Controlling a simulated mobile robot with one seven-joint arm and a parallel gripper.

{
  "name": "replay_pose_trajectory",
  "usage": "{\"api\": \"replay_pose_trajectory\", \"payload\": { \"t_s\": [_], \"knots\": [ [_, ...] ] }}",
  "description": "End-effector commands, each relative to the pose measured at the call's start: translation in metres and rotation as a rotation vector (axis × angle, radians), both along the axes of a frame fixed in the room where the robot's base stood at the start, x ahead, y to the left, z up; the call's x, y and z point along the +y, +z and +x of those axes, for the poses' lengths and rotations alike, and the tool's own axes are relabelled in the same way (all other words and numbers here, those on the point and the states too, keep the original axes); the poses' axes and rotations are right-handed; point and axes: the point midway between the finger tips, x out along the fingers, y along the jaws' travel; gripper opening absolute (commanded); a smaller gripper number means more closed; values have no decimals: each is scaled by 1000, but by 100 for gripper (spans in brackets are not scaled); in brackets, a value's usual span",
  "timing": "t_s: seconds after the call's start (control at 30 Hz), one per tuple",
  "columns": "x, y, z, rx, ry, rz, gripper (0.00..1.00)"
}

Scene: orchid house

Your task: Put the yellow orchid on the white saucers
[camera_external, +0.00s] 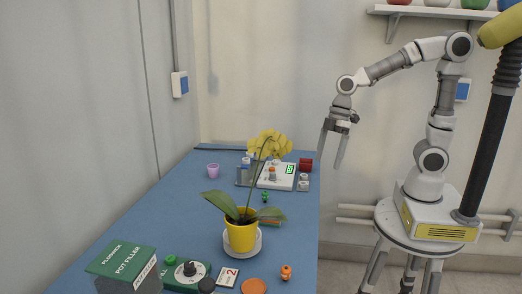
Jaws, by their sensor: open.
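The yellow orchid stands upright in a yellow pot (241,233) near the middle of the table, with broad green leaves and a tall stem carrying yellow flowers (268,145). A white saucer (256,248) shows under and around the foot of the pot. The pot appears to stand on it; its exact seating is hard to tell. My gripper (330,163) is open and empty. It hangs with its fingers downward at the right of the table, to the right of the flowers and apart from the orchid.
On the blue table (150,215) stand a green pot filler box (125,265), a dial device (190,271), an orange disc (253,286) and a small orange figure (286,272) in front. The left side is clear.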

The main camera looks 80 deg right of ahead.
Motion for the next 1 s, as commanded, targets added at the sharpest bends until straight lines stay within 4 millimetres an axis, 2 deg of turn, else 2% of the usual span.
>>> {"api": "replay_pose_trajectory", "payload": {
  "t_s": [0.03, 0.1, 0.3, 0.5, 0.7, 1.0],
  "knots": [
    [-5, 30, -15, -83, -50, -29, 100],
    [-18, 38, -32, -102, -142, -49, 100],
    [-54, 52, -80, -165, -409, -61, 100],
    [-79, 54, -113, -214, -610, -32, 100],
    [-87, 52, -125, -227, -684, -13, 100],
    [-87, 53, -125, -225, -685, -11, 100]
  ]
}}
